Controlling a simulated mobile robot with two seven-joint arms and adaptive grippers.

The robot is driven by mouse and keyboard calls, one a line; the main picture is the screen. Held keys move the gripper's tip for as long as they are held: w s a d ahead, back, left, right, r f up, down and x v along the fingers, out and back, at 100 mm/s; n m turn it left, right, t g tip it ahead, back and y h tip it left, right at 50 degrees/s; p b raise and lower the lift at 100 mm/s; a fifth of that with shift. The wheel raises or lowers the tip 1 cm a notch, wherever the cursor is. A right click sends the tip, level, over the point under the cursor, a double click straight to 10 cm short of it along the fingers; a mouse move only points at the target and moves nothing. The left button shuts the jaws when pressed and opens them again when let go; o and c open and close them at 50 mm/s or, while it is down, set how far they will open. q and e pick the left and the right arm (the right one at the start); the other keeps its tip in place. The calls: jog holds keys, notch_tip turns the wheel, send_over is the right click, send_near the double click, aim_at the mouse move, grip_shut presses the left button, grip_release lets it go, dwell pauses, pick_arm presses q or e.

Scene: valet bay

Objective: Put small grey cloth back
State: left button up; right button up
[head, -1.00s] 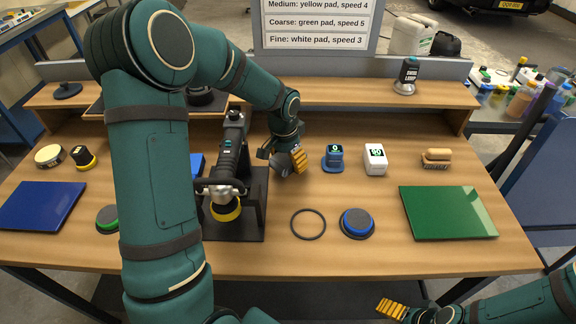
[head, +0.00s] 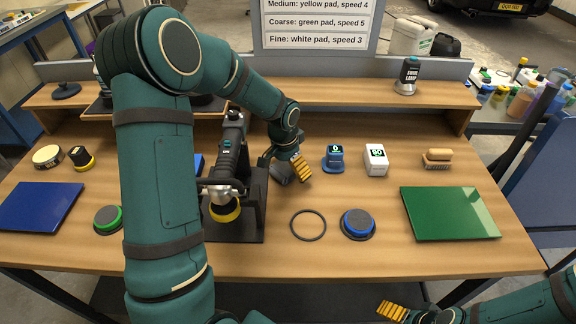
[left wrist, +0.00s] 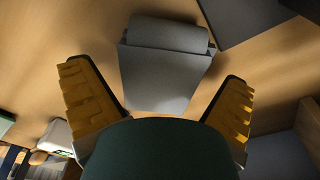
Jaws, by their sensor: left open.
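The small grey cloth (head: 281,174) lies folded on the bench, right of the black polisher stand, partly hidden by my left gripper in the head view. In the left wrist view the cloth (left wrist: 160,75) shows as a dark grey folded piece with a rolled far edge. My left gripper (head: 285,164) is open just above it. In the left wrist view its yellow-padded fingers (left wrist: 157,78) stand apart on either side of the cloth, with a gap on each side. My right gripper (head: 391,311) is at the bottom edge, away from the cloth; its opening is unclear.
The polisher (head: 230,150) hangs in its stand (head: 256,205) close left of the left gripper. A blue device (head: 333,160), a white device (head: 375,162) and a brush (head: 437,159) stand to the right. A black ring (head: 307,225), blue pad (head: 358,224) and green board (head: 450,214) lie in front.

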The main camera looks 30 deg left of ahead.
aim_at(284, 167)
pick_arm(q)
jog(key=shift+r, duration=0.3)
notch_tip(284, 167, up, 12)
jog(key=s+p, duration=0.1)
jog(key=p, duration=0.1)
jog(key=shift+s+a+p, duration=0.15)
jog(key=shift+p, duration=0.25)
jog(key=shift+f, duration=0.1)
